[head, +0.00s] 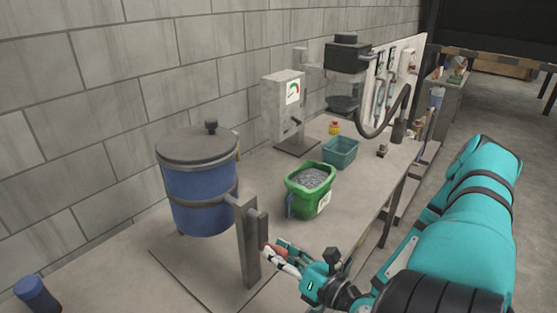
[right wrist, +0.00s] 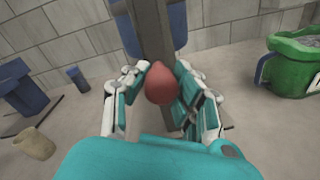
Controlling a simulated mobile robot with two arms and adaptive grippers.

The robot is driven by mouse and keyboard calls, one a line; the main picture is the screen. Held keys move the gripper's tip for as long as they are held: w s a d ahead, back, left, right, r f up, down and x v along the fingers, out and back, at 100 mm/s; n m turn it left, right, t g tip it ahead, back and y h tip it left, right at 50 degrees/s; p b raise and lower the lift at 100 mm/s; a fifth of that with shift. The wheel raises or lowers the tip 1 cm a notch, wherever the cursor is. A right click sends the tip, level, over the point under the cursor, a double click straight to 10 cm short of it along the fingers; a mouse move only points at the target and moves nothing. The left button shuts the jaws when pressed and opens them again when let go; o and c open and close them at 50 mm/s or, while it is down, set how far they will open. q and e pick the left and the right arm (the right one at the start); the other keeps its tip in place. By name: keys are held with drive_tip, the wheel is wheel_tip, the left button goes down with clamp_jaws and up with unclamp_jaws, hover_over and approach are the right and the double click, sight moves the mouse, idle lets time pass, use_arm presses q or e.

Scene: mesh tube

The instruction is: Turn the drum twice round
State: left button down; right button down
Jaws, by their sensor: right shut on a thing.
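The blue drum (head: 198,197) stands upright on the workbench with a grey lid and a dark band round it. A grey post (head: 248,245) stands at its front right. A red knob (right wrist: 160,82) sits in front of the post in the right wrist view, and its red also shows in the head view (head: 274,250). My right gripper (head: 279,257) is shut on the red knob, with fingers on both sides of it. The crank arm behind the knob is largely hidden. My left gripper is in neither view.
A green bucket (head: 309,197) of grey pieces stands right of the post, with a teal bin (head: 341,152) behind it. A gauge box (head: 284,95) stands further back. A dark blue cylinder (head: 37,293) is at lower left. A block wall (head: 100,100) runs behind the bench.

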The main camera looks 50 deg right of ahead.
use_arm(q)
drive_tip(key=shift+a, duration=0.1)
use_arm(e)
drive_tip(key=shift+s+f, duration=0.1)
drive_tip(key=c, duration=1.5)
unclamp_jaws()
drive_tip(key=o, duration=0.5)
drive_tip(key=shift+s, duration=0.15)
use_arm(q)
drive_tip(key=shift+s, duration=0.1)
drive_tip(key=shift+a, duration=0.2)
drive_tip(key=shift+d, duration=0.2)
use_arm(e)
drive_tip(key=s, duration=1.2)
drive_tip(key=shift+a+r, duration=0.1)
drive_tip(key=shift+r, duration=0.3)
